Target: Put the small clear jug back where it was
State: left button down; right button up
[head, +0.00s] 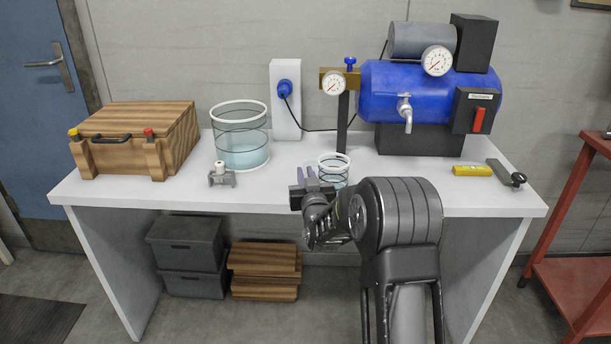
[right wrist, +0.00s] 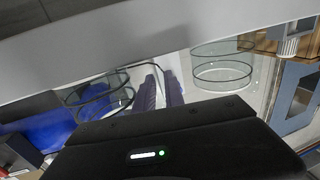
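The small clear jug (head: 335,171), with a white rim, a dark ring and some pale blue liquid, is near the front edge of the white bench, in front of the black post. My right gripper (head: 306,174) is at its left side, around where its handle is. In the right wrist view, the small jug (right wrist: 104,98) lies left of my purple fingers (right wrist: 160,92). A thin dark loop, probably its handle, runs into the narrow gap between them. I cannot tell whether they grip it, or whether the jug touches the bench. My left gripper is out of view.
A large clear jug (head: 240,150) with blue liquid stands left of my gripper, with a small grey fitting (head: 222,176) before it. A wooden box (head: 140,135) is far left. A blue tank (head: 430,90) with a tap stands behind right. A yellow level (head: 472,170) lies right.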

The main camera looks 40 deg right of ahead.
jog(key=o, duration=0.4)
jog(key=shift+o, duration=0.2)
jog(key=shift+r, duration=0.15)
jog(key=v, duration=1.2)
